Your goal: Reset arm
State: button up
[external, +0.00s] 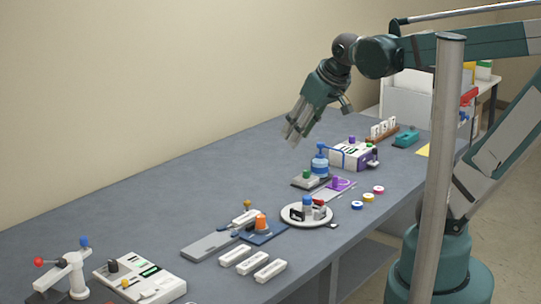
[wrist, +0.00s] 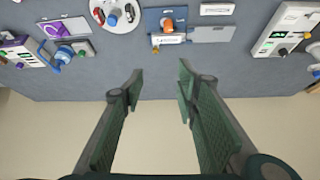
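My arm is raised above the grey table (external: 190,195), reaching in from the right in the external view. My gripper (external: 294,132) hangs in the air over the back part of the table, apart from every object. In the wrist view my gripper (wrist: 160,75) has its two fingers spread, with only bare table and wall between them. It is open and empty.
A round white tray (external: 322,219) with small items stands mid-table. Near it are a blue bottle (external: 320,165), a purple-and-white device (external: 352,156) and an orange knob (external: 261,223). A white control panel (external: 140,280) is at the front left. The table's back strip is clear.

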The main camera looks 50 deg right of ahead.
jog(key=s+a+f+n, duration=0.1)
jog(key=s+a+f, duration=0.3)
jog(key=s, duration=0.1)
jog(key=shift+s+t+y, duration=0.15)
jog(key=shift+t+y, duration=0.15)
jog(key=shift+t, duration=0.1)
jog(key=shift+f, duration=0.15)
dwell(1.1)
notch_tip(320, 180, down, 16)
jog(key=b, duration=1.6)
jog(key=shift+r, duration=0.2)
jog(key=shift+r, duration=0.1)
jog(key=shift+c, duration=0.3)
